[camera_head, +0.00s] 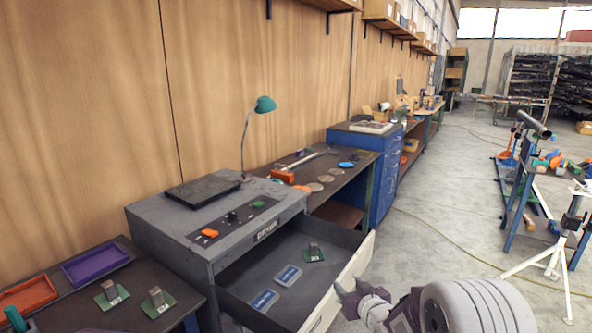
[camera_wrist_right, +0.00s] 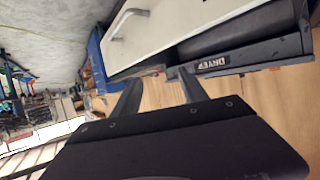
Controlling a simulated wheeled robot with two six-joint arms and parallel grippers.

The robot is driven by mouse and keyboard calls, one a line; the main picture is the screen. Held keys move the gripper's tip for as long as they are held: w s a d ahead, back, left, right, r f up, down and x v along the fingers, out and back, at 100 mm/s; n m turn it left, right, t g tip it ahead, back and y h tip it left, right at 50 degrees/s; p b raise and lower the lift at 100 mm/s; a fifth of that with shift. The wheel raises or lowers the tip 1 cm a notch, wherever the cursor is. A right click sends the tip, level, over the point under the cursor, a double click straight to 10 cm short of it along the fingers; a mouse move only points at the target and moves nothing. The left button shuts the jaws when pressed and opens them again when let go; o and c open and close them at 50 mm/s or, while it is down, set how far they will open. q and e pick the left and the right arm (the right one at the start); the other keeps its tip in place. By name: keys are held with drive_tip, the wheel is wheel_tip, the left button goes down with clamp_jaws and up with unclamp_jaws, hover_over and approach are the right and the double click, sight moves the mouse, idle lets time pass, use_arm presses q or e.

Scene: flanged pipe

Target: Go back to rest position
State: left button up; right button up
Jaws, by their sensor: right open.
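My right gripper (camera_head: 352,290) is at the lower middle of the head view, beside the outer front of the open drawer (camera_head: 352,268). In the right wrist view its two fingers (camera_wrist_right: 157,82) are spread apart with nothing between them. The wrist view also shows the pale drawer front with its metal handle (camera_wrist_right: 130,22) and the label "DRYER" upside down. Whether the gripper touches the drawer front I cannot tell. My left gripper is not in view.
The grey dryer cabinet (camera_head: 160,222) carries a dark plate (camera_head: 203,190) and a green lamp (camera_head: 265,104). A purple tray (camera_head: 96,264) stands left.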

use_arm(q)
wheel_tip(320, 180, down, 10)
drive_tip(key=b, duration=1)
use_arm(e)
drive_tip(key=s+d+f+m+g+h, duration=0.1)
drive_tip(key=s+f+g, duration=0.4)
drive_tip(key=s, duration=0.4)
drive_tip(key=s+d+f+m+g+h, duration=0.1)
drive_tip(key=s+f+g, duration=0.2)
drive_tip(key=s+f, duration=0.55)
drive_tip(key=s+d+f+m+g, duration=0.1)
drive_tip(key=s+f+g, duration=0.3)
drive_tip(key=s, duration=0.7)
use_arm(q)
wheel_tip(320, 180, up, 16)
drive_tip(key=p, duration=1.6)
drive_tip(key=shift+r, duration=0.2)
use_arm(e)
wheel_tip(320, 180, up, 15)
drive_tip(key=s, duration=0.1)
drive_tip(key=shift+n, duration=0.3)
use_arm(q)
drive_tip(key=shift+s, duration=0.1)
use_arm(e)
drive_tip(key=shift+r, duration=0.1)
